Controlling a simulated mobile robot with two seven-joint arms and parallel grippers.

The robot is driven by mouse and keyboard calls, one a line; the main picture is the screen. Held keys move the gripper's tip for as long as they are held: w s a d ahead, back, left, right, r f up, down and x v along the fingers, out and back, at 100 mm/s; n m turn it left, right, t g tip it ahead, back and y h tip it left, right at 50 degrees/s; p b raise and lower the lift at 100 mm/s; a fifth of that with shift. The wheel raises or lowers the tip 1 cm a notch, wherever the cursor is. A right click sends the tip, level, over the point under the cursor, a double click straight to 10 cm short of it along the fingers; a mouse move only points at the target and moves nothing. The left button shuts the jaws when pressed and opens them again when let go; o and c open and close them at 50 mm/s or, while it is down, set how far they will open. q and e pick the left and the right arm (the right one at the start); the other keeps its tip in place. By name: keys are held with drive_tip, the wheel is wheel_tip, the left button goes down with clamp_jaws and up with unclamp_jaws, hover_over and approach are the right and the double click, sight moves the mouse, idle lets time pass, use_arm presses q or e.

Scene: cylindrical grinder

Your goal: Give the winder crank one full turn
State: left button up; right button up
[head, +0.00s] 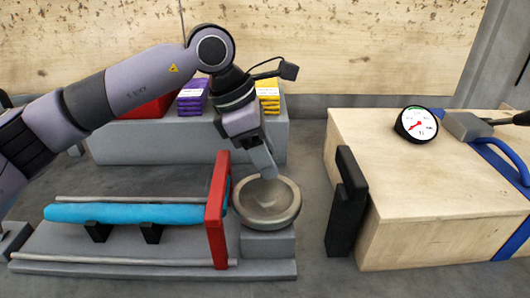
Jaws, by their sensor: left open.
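My left gripper (266,172) points down, its fingertips at the round grey-beige wheel or dish (285,207). It is open; the fingers look narrow from here, and I cannot tell whether they touch the wheel. The wheel sits on a small grey block at the right end of a grey base. Beside it stands an upright red plate (217,210), with a blue roll (130,214) lying level to its left. No part is clearly recognisable as the winder crank; it may be this wheel or hidden behind the gripper. My right gripper is not in view.
A black upright piece (346,205) stands against a wooden box (440,235) at the right. A dial gauge (416,124) and a blue strap (500,160) are on the box. Bare grey surface shows between base and box.

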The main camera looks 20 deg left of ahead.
use_arm(q)
drive_tip(key=v, duration=0.7)
idle(0.3)
